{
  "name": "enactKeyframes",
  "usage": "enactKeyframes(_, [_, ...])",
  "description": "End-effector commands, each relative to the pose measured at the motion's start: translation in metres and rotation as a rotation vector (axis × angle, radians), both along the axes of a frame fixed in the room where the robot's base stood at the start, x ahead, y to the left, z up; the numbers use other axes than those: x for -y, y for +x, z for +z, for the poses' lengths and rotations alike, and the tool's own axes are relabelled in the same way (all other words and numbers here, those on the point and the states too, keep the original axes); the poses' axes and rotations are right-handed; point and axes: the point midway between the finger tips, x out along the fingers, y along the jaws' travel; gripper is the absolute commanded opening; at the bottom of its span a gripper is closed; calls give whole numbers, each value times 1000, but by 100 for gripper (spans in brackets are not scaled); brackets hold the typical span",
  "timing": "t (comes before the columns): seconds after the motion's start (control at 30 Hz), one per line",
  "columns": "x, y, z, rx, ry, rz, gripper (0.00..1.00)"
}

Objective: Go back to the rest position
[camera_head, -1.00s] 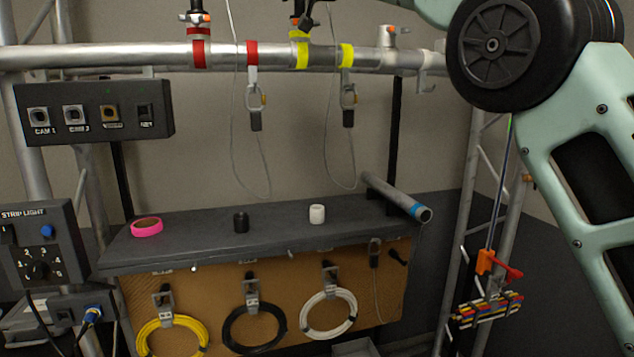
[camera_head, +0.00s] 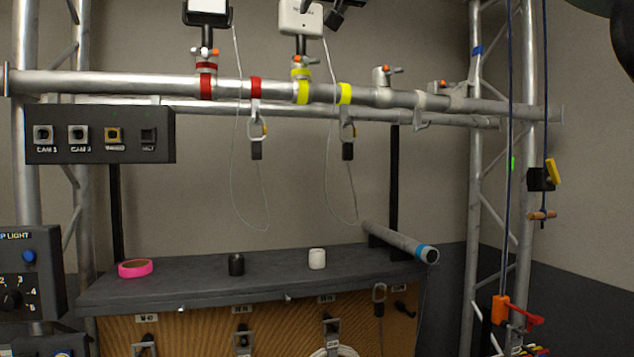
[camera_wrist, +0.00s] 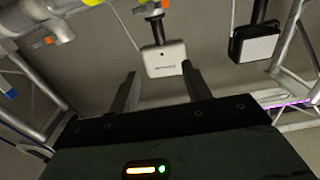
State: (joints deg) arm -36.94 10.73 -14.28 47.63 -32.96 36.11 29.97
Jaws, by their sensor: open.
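My gripper (camera_wrist: 160,88) shows in the wrist view with its two dark fingers spread apart and nothing between them. Beyond the fingertips is a white box-shaped device (camera_wrist: 165,60) hanging from a clamp, apart from the fingers. The same white device is at the top of the head view (camera_head: 301,17), above the yellow-banded clamp. In the head view only a dark part of my arm shows at the top right corner; my gripper is out of that view.
A metal truss pipe (camera_head: 130,84) crosses the head view, with a black-framed device (camera_head: 207,12) above it. Below are a connector panel (camera_head: 100,134) and a dark shelf (camera_head: 200,285) with pink tape (camera_head: 136,268), a black roll (camera_head: 236,264) and a white roll (camera_head: 317,259). Blue ropes (camera_head: 510,200) hang at right.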

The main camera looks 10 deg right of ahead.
Motion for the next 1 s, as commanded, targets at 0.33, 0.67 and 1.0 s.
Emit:
enactKeyframes(0.33, [1, -10, 0, -1, 0, -1, 48])
enactKeyframes(0.67, [-28, 3, -98, -217, -59, 85, 48])
enactKeyframes(1.0, [-82, -59, -330, -695, -217, 293, 48])
